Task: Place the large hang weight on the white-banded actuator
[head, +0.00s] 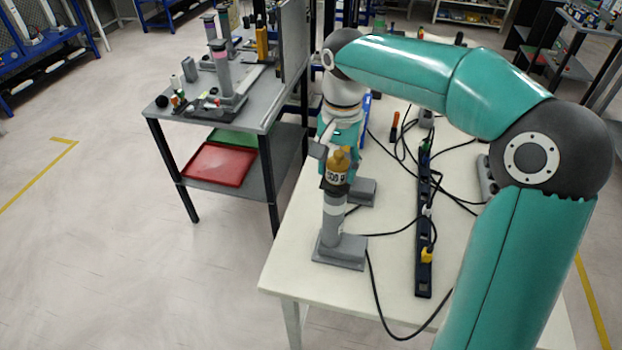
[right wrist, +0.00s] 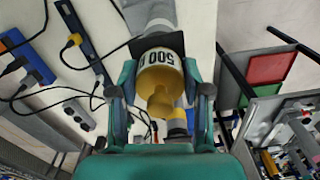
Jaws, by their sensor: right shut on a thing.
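The large hang weight (head: 337,168) is brass with a white band marked 500 g. It is upright, directly over the dark top plate of the white-banded actuator (head: 333,212), which stands on the pale table. The weight appears to meet the plate, but I cannot tell whether it bears on it. My right gripper (right wrist: 161,92) has its fingers on both sides of the weight (right wrist: 160,75) and is shut on it. The actuator's grey column shows beyond the weight in the right wrist view (right wrist: 148,14). My left gripper is not in view.
A second actuator, its base (head: 362,190) showing, stands just behind, mostly hidden by my arm. A dark power strip (head: 424,230) with black cables lies to the right. A grey side table (head: 205,108) with other actuators stands at the left, a red tray (head: 218,164) on its shelf.

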